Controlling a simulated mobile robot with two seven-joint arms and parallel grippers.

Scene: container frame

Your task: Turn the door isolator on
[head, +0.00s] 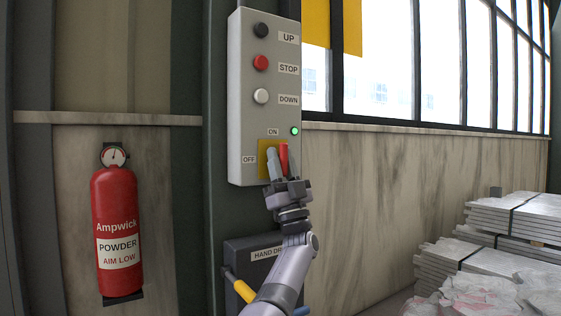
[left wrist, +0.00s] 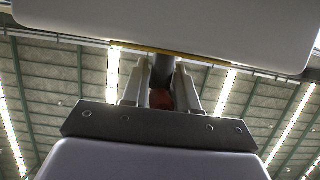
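The door isolator is a red handle (head: 284,156) on a yellow plate (head: 263,147) at the bottom of a grey control box (head: 245,110). The handle stands about upright, towards the ON label above; the OFF label is to its left. A green lamp (head: 295,131) glows beside ON. My left gripper (head: 282,168) reaches up from below, one finger on each side of the handle. The left wrist view shows the red handle (left wrist: 161,99) close between both fingers, which look shut on it. The handle's lower end is hidden by the gripper. My right gripper is not in view.
UP, STOP (head: 261,62) and DOWN buttons sit above the isolator. A dark box (head: 240,250) with a yellow-ended lever (head: 243,290) is below, partly behind my arm. A fire extinguisher (head: 118,215) hangs at left. Stacked slabs (head: 515,218) lie at right.

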